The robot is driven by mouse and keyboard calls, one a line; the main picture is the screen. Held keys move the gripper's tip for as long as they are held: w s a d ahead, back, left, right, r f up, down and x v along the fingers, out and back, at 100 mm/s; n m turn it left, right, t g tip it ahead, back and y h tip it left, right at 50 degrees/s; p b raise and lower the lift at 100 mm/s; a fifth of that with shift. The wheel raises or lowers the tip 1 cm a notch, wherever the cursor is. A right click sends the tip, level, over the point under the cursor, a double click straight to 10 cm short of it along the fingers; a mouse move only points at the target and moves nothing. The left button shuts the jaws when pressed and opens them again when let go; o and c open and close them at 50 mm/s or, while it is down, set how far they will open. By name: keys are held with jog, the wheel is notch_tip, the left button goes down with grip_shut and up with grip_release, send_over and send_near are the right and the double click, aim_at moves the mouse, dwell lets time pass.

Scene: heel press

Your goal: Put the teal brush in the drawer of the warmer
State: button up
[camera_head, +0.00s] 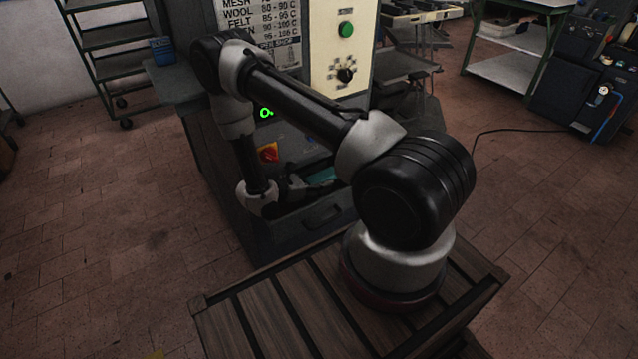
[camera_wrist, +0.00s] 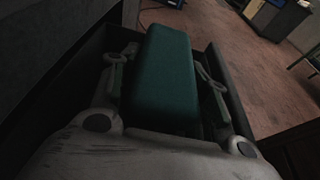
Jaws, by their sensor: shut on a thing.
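The teal brush (camera_wrist: 160,80) is between the two fingers of my gripper (camera_wrist: 163,62), which is shut on it. A small part of the brush (camera_head: 322,175) shows in the head view, beside my gripper (camera_head: 308,184). The warmer (camera_head: 222,185) is the dark grey cabinet behind my arm. Its drawer (camera_head: 325,217), with a dark handle, appears pulled out, and the brush is over it. In the wrist view dark drawer walls (camera_wrist: 232,100) flank the gripper. The drawer's inside is mostly hidden, and I cannot tell if the brush touches its floor.
A red and yellow switch (camera_head: 268,153) and a green display (camera_head: 266,113) are on the cabinet near my arm. A cream panel (camera_head: 335,50) with a green button stands above. A slatted wooden surface (camera_head: 290,305) is in front. Tiled floor (camera_head: 120,220) is clear at left.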

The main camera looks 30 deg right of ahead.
jog(key=shift+f, duration=0.2)
jog(key=shift+f, duration=0.45)
jog(key=o, duration=1.1)
jog(key=shift+o, duration=0.2)
